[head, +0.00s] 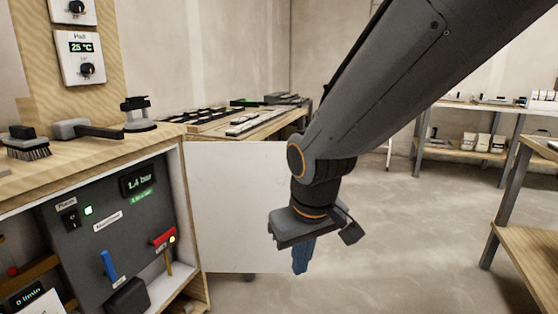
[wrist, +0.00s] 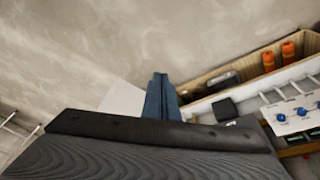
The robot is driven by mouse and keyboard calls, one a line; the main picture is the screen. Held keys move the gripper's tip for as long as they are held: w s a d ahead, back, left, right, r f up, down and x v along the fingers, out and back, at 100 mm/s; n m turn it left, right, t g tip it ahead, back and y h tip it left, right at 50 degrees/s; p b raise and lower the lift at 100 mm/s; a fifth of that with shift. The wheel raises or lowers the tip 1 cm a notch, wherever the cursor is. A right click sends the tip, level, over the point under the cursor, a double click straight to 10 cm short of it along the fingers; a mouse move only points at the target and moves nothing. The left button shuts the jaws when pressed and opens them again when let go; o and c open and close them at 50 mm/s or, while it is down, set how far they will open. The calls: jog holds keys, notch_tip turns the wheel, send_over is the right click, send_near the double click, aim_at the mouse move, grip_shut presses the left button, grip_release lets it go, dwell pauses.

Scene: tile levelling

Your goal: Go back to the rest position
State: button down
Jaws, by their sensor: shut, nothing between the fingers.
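My gripper (head: 301,257) hangs from the end of my arm in the middle of the head view, with its blue fingers pointing down. It is just in front of the right edge of a white panel (head: 235,200), which looks like the open door of the cabinet on the left. In the wrist view, the blue fingers of my gripper (wrist: 161,80) are together with nothing between them. The pale panel (wrist: 122,99) shows to their left.
The wooden cabinet at left holds a grey control panel (head: 75,240) with a blue lever (head: 110,268) and a red lever (head: 164,238). A brush (head: 28,143) lies on top. Shelving (head: 485,147) stands at the back right. Open floor (head: 400,240) lies right of my gripper.

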jog(key=s+d+g, duration=0.3)
jog(key=s, duration=1)
jog(key=d+r+m+p, duration=0.5)
jog(key=d+r+p, duration=0.7)
jog(key=p, duration=1)
notch_tip(320, 180, up, 3)
jog(key=shift+r+h, duration=0.1)
jog(key=shift+h, duration=0.3)
